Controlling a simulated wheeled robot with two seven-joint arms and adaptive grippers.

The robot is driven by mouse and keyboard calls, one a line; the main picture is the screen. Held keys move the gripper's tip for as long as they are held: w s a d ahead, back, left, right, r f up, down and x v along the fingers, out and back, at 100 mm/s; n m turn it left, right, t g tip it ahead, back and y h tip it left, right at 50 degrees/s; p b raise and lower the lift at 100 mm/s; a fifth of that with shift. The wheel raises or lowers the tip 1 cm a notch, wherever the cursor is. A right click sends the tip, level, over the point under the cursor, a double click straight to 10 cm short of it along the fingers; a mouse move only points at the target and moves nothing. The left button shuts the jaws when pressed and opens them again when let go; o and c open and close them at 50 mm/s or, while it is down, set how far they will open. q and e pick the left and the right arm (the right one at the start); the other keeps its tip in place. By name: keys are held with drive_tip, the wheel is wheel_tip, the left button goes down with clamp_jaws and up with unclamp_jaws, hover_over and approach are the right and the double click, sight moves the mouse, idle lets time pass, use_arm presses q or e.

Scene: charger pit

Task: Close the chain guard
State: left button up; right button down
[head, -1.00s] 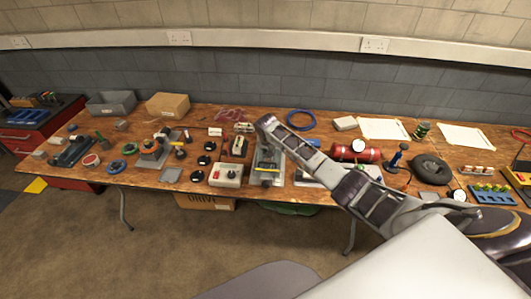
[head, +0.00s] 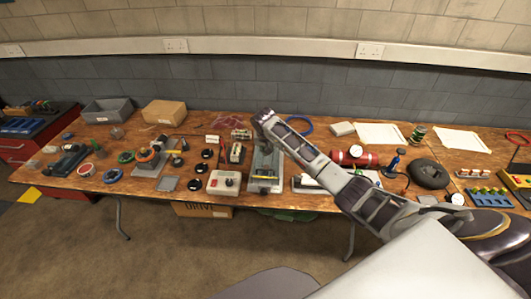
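A grey fixture on a pale base plate (head: 262,187), with a yellow strip near its front, stands mid-bench. It looks like the chain guard unit, but the guard and its hinge are too small and partly covered to read. My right arm reaches in from the right, and its gripper (head: 265,122) is over or just behind the fixture's far end. I cannot tell whether it touches the fixture or whether its fingers are open. My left gripper is not in view.
A white control box (head: 224,182) stands close left of the fixture. Many small tools and parts crowd the wooden bench (head: 318,207). The wall is close behind.

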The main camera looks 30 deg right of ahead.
drive_tip(key=shift+v, duration=2)
drive_tip(key=shift+f, duration=0.1)
